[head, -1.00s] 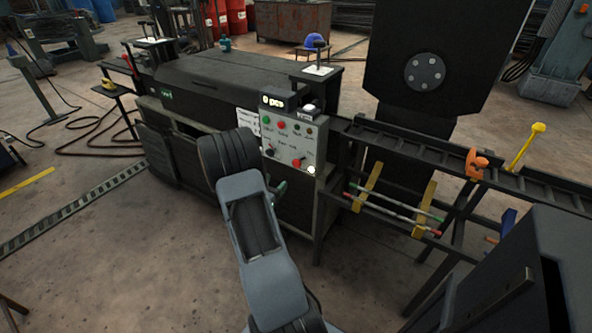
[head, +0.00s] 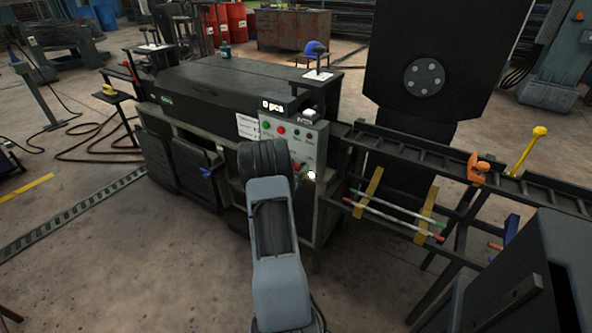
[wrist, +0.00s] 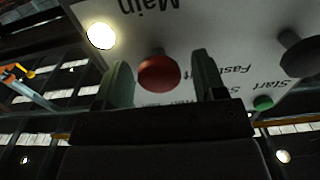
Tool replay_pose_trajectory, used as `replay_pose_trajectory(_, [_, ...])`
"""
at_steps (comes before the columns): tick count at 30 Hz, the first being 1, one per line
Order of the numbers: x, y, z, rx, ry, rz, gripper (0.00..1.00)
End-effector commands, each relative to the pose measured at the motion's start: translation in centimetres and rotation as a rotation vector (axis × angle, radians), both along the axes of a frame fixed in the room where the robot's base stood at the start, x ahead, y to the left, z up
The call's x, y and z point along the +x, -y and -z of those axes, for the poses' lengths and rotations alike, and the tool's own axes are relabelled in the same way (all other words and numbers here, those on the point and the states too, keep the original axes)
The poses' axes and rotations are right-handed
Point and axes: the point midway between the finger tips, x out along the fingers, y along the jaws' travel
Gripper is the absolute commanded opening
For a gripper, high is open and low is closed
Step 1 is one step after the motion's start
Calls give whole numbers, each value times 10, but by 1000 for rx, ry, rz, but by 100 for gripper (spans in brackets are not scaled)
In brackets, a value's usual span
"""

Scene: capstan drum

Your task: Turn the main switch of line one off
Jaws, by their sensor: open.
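The grey control panel (head: 312,143) stands on the dark machine's right end. It carries a red knob (head: 298,168) and a lit white lamp (head: 311,175) at its lower right. In the wrist view the panel (wrist: 225,25) appears upside down. The red knob (wrist: 159,72) sits near the word "Main", beside the lit lamp (wrist: 101,36). My gripper (wrist: 161,60) is open, with one green finger on each side of the red knob. I cannot tell whether either finger touches it. In the head view my arm hides the gripper and the panel's lower left.
In the wrist view a dark knob (wrist: 298,55) and a green button (wrist: 264,103) lie to the right on the panel. A rail frame (head: 450,150) with an orange clamp (head: 478,167) runs to the right. Open floor (head: 130,260) lies at the left front.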

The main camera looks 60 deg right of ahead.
Motion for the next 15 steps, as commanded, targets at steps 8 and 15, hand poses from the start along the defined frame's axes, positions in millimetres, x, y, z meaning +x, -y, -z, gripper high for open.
replay_pose_trajectory(8, [0,1,0,0,0,0,64])
replay_pose_trajectory(15, [0,1,0,0,0,0,44])
